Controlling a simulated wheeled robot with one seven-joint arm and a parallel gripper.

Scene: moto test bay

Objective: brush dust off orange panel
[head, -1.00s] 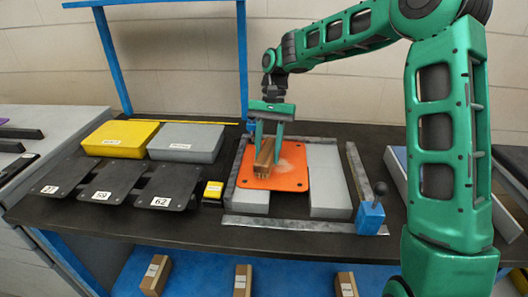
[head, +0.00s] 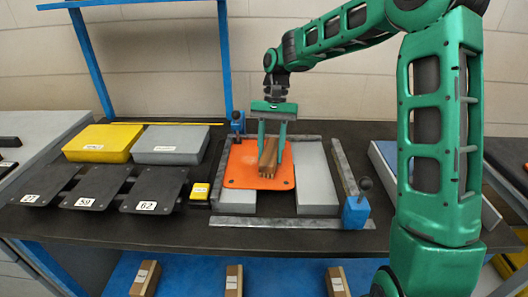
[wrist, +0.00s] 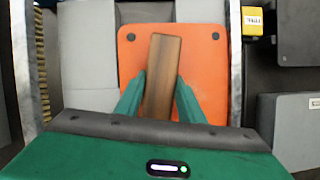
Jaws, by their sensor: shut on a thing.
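The orange panel (head: 240,165) lies flat between grey blocks in a fixture on the dark bench. It also shows in the wrist view (wrist: 132,60), with dark holes at its corners. My gripper (head: 271,148) is above the panel, pointing down, shut on a brown wooden brush (head: 267,158). The brush is over the right part of the panel and seems to touch it; its underside is hidden. In the wrist view the brush (wrist: 162,75) sits between the green fingers. I see no pale dust on the uncovered orange surface; what lies under the brush is hidden.
A blue clamp (head: 355,212) with a black knob stands at the fixture's front right, another (head: 237,122) at the back left. Numbered black plates (head: 97,188), a yellow bin (head: 103,142) and a grey bin (head: 170,144) are left. Wooden blocks (head: 233,280) lie on the blue lower shelf.

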